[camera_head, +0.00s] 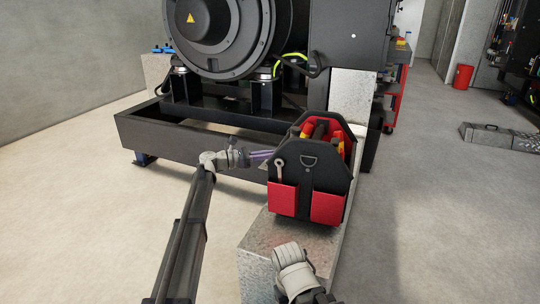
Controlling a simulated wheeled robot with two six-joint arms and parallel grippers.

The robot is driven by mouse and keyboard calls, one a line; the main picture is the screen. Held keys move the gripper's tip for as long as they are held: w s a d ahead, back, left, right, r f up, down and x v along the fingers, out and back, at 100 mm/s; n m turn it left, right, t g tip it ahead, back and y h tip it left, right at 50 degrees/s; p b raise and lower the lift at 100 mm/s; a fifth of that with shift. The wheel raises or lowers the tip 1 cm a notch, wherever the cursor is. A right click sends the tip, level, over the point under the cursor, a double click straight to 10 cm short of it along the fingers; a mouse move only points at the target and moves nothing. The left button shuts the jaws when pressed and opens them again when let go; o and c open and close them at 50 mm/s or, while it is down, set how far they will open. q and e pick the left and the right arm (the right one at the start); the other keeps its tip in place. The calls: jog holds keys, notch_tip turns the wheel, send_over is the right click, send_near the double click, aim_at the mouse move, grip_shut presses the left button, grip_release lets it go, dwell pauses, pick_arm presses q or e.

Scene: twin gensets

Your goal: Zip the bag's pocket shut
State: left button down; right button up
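The tool bag (312,178) is black with red pockets and stands upright on a pale concrete block. Two red pockets (327,208) show on its near face, and a wrench hangs on its left part. Tools with red and yellow parts show in its open top. No zip or zip pull can be made out at this size. My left gripper (263,157) is at the bag's left side, its purplish fingers pointing at the bag; contact and finger gap are unclear. Of my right arm only a pale joint shows at the bottom centre; its gripper cannot be seen.
The concrete block (268,240) runs toward me under the bag. A black genset frame (190,140) stands close behind the bag. A red cart (393,95) and red bin (463,77) are farther back right. A grey case (490,135) lies far right.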

dwell(0.4)
pick_arm(q)
jog(key=s+a, duration=0.4)
jog(key=s, duration=0.9)
jog(key=shift+a, duration=0.2)
jog(key=c, duration=1.2)
grip_release()
jog(key=v, duration=0.8)
